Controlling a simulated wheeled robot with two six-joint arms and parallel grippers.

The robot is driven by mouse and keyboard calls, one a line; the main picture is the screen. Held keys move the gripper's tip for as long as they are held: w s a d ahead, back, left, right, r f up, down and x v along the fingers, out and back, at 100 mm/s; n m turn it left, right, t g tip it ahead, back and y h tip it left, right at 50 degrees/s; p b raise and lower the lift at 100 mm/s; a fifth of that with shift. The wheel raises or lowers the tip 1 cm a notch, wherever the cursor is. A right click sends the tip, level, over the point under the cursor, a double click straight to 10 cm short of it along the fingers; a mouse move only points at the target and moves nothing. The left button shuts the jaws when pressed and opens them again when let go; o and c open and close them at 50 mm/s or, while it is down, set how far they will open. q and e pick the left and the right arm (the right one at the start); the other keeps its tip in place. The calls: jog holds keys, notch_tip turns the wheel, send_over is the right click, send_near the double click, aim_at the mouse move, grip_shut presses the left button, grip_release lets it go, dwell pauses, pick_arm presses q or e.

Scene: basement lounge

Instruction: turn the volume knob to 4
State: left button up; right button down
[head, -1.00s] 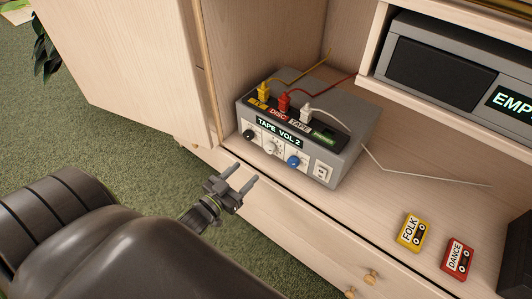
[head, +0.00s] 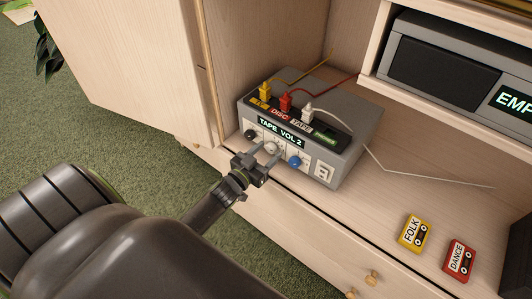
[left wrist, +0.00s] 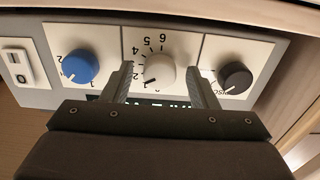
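The grey amplifier box (head: 345,160) stands on the cabinet shelf, its display (head: 281,133) reading "TAPE VOL 2". The white knob (head: 271,147) sits mid-panel between a black knob (head: 250,134) and a blue knob (head: 294,161). In the left wrist view, the white knob (left wrist: 160,69) has a numbered dial around it, with 4, 5 and 6 legible; its dark mark points down-left. My left gripper (head: 266,154) is open, with one finger on each side of the white knob; in the left wrist view gaps show between fingers (left wrist: 161,84) and knob. My right gripper is out of view.
Yellow, red and white plugs (head: 308,114) with cables stand on the box top. A white switch (head: 323,174) is at the panel's right end. Yellow FOLK (head: 414,232) and red DANCE (head: 459,257) cassettes lie on the shelf. The cabinet side wall (head: 258,50) rises behind.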

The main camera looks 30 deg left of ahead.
pick_arm(q)
jog(key=c, duration=0.9)
jog(key=shift+o, duration=0.2)
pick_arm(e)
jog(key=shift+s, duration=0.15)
